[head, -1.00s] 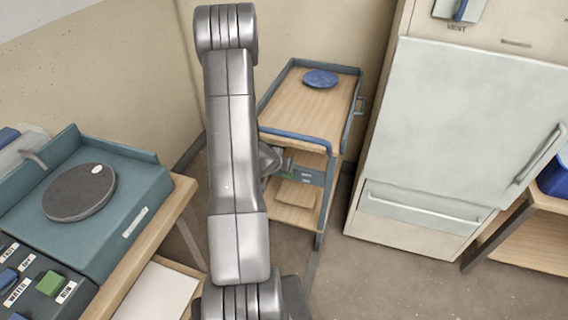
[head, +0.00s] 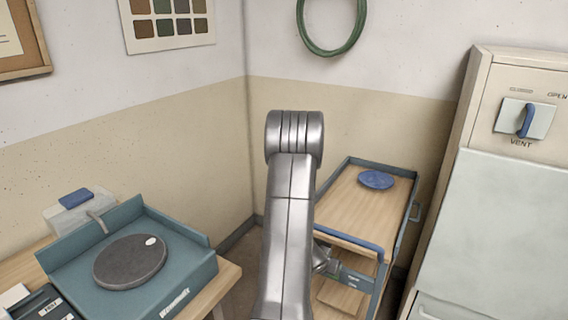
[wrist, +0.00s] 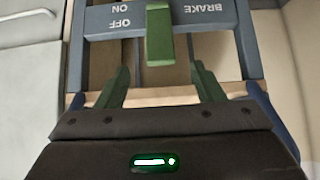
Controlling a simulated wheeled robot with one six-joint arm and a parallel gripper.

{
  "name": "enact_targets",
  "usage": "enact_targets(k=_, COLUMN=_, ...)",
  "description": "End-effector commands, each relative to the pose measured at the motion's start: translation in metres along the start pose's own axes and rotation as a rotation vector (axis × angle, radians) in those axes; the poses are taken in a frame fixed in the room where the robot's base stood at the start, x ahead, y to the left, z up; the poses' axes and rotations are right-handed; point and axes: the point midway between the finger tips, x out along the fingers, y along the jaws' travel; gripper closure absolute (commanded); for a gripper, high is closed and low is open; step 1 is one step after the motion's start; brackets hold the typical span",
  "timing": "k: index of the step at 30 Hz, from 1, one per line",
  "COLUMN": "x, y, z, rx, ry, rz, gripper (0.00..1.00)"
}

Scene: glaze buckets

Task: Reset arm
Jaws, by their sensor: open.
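My gripper (wrist: 160,72) is open and empty in the wrist view, its two green fingers spread apart. A green brake lever (wrist: 160,32) is in front of the fingers, with a gap between it and them. It sits on a blue-grey panel (wrist: 108,20) marked ON, OFF and BRAKE, whose words appear upside down. I cannot tell which setting the lever is at. In the head view my arm stands in front of the cart, and only part of the gripper end shows beside the cart's panel (head: 356,279).
The cart has a wooden top (head: 350,205) with a blue disc (head: 376,180) on it. A cabinet (head: 500,220) with a VENT handle (head: 526,120) stands at the right. A bench at the left holds a teal unit with a dark round plate (head: 130,262). Walls meet behind the cart.

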Motion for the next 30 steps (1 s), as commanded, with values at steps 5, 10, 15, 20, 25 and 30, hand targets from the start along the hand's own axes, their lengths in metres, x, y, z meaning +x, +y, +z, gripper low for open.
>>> enact_targets(k=5, x=0.034, y=0.001, z=0.002, rx=0.001, ry=-0.003, rz=0.001, gripper=0.38)
enact_targets(k=10, x=0.063, y=0.000, z=0.002, rx=0.001, ry=-0.003, rz=0.001, gripper=0.38)
enact_targets(k=15, x=0.088, y=0.001, z=0.002, rx=0.000, ry=-0.003, rz=0.001, gripper=0.38)
enact_targets(k=20, x=0.104, y=0.000, z=0.002, rx=0.000, ry=-0.004, rz=0.000, gripper=0.38)
enact_targets(k=25, x=0.111, y=0.000, z=0.002, rx=0.000, ry=-0.003, rz=-0.001, gripper=0.38)
enact_targets(k=30, x=0.112, y=0.000, z=0.002, rx=0.000, ry=-0.004, rz=0.000, gripper=0.38)
